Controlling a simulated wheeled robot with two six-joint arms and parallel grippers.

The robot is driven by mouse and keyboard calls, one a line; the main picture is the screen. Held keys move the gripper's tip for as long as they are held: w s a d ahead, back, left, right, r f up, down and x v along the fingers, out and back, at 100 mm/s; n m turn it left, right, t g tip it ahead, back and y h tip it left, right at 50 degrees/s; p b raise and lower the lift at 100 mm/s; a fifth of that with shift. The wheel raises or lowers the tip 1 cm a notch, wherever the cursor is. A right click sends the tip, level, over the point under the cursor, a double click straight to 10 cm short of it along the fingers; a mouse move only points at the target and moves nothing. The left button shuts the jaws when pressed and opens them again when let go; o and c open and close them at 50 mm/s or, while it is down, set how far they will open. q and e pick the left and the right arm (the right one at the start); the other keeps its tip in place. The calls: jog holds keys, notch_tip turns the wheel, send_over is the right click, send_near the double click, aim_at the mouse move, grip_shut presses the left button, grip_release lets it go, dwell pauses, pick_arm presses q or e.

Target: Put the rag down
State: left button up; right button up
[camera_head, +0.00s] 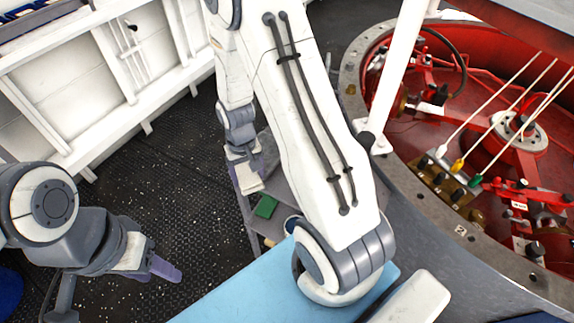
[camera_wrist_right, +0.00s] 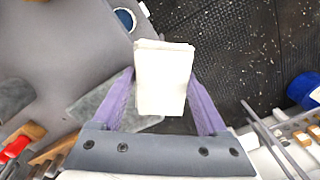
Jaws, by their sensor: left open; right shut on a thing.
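The rag is a white folded cloth (camera_wrist_right: 164,78) between the two purple fingers of my right gripper (camera_wrist_right: 160,90) in the right wrist view. The fingers are shut on it from both sides. In the head view my right gripper (camera_head: 245,158) hangs at the left edge of a grey work surface (camera_head: 290,182), with the pale rag (camera_head: 249,181) at its tips. I cannot tell whether the rag touches anything below. My left gripper (camera_head: 165,268) is open and empty at the lower left, over the dark floor.
A green block (camera_head: 266,206) and a blue-rimmed cup (camera_head: 291,224) are on the grey surface. The wrist view shows a red-handled tool (camera_wrist_right: 15,147) and a blue roll (camera_wrist_right: 304,90). A red machinery pit (camera_head: 480,50) lies right. Dark studded floor (camera_head: 165,150) is open at left.

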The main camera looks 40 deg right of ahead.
jog(key=d+m, duration=0.2)
jog(key=d+r+m+b, duration=0.1)
jog(key=d+m, duration=0.3)
jog(key=shift+w+d+r+b, duration=0.15)
jog(key=shift+r+b, duration=0.25)
jog(key=s+d+r+m+b, duration=0.2)
jog(key=s+d+r+m, duration=0.1)
jog(key=d+m, duration=0.5)
jog(key=shift+m, duration=0.6)
notch_tip(320, 180, down, 8)
jog(key=shift+s+a+f, duration=0.1)
jog(key=shift+f, duration=0.55)
jog(key=shift+f, duration=0.1)
jog(key=o, duration=1.2)
